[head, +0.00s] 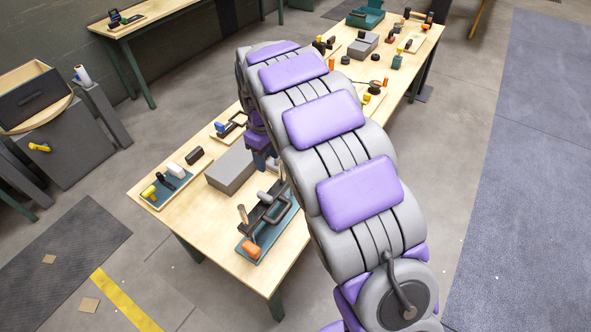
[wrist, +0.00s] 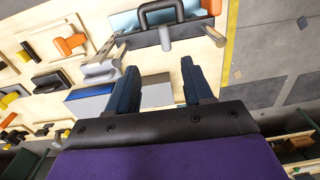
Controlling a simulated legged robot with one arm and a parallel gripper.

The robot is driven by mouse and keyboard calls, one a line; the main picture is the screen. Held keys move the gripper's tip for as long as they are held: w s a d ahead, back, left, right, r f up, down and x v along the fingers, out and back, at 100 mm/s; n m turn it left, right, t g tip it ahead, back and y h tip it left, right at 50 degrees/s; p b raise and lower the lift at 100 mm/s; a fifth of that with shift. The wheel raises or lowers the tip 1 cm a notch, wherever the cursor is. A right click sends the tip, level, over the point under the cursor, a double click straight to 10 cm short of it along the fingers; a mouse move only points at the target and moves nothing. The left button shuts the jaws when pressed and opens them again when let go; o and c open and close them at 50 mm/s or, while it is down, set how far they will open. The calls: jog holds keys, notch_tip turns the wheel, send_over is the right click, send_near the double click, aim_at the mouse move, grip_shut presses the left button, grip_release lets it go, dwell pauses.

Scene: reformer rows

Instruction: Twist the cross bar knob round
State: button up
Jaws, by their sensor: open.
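A pale grey bar-shaped piece (wrist: 103,64) shows left of the fingers in the wrist view. It looks like a cross bar on a short stem, but I cannot tell for certain that it is the cross bar knob. My gripper (wrist: 158,84) is open with nothing between its two dark blue fingers. It hangs over the wooden table (head: 198,232), apart from the grey piece. In the head view my arm covers most of my gripper and part of the tabletop.
A small tray (head: 165,188) holds yellow, black and white pieces. Floor right of the table is clear.

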jog(key=a+f, duration=0.2)
jog(key=a, duration=0.2)
jog(key=b, duration=0.2)
send_over(264, 195)
jog(key=d, duration=0.3)
notch_tip(264, 195, down, 11)
jog(key=shift+a+r, duration=0.1)
jog(key=shift+a, duration=0.05)
jog(key=a+f, duration=0.4)
jog(key=f, duration=0.1)
jog(key=shift+a, duration=0.3)
jog(key=shift+f, duration=0.2)
jog(key=d, duration=0.4)
jog(key=shift+r, duration=0.2)
jog(key=shift+a, duration=0.1)
jog(key=shift+c, duration=0.9)
jog(key=a, duration=0.3)
jog(key=shift+f, duration=0.2)
jog(key=c, duration=0.4)
jog(key=shift+c, duration=1)
jog(key=shift+w+d, duration=0.1)
jog(key=shift+d, duration=0.15)
jog(key=shift+c, duration=0.7)
jog(key=shift+d, duration=0.35)
grip_shut()
